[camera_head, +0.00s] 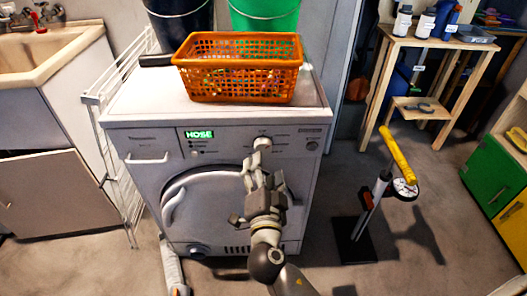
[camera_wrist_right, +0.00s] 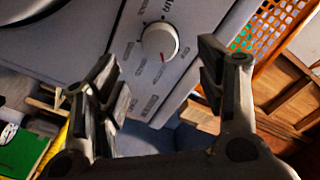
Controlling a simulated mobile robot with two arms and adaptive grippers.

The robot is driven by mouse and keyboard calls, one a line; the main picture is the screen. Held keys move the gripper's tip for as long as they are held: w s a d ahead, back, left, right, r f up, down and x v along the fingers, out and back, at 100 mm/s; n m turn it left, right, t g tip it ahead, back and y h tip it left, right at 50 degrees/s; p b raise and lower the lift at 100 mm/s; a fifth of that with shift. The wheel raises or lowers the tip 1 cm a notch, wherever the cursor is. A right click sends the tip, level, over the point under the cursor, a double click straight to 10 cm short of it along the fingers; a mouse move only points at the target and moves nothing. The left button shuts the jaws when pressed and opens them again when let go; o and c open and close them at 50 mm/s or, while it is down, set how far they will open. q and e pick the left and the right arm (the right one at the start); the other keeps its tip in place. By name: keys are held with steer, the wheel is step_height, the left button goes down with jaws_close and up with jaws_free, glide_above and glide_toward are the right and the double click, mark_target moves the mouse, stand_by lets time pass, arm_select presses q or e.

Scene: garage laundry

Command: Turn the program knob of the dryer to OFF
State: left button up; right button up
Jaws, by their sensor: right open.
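The dryer (camera_head: 135,175) is a white front-loading machine in the middle of the head view, with a lit display on its panel. Its program knob (camera_head: 262,143) is round and white, on the upper right part of the panel. In the right wrist view the knob (camera_wrist_right: 160,41) shows a red mark near its lower edge, with printed labels around it. My right gripper (camera_head: 260,172) is just in front of and below the knob. In the right wrist view the right gripper (camera_wrist_right: 165,78) is open and empty, with the knob beyond its fingertips, apart from them. My left gripper is not in view.
An orange basket (camera_head: 240,88) stands on the dryer, with dark and green buckets (camera_head: 264,14) behind it. A wire rack (camera_head: 118,120) stands at its left. A yellow-handled floor pump (camera_head: 397,155) stands on the floor to the right.

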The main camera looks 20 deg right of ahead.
mark_target(263, 150)
arm_select(q)
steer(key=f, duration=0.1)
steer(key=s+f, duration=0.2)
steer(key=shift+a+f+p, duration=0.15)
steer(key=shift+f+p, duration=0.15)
steer(key=shift+p, duration=0.1)
arm_select(e)
steer(key=x, duration=0.7)
steer(key=shift+c, duration=0.5)
steer(key=shift+f, duration=0.1)
steer(key=c, duration=1)
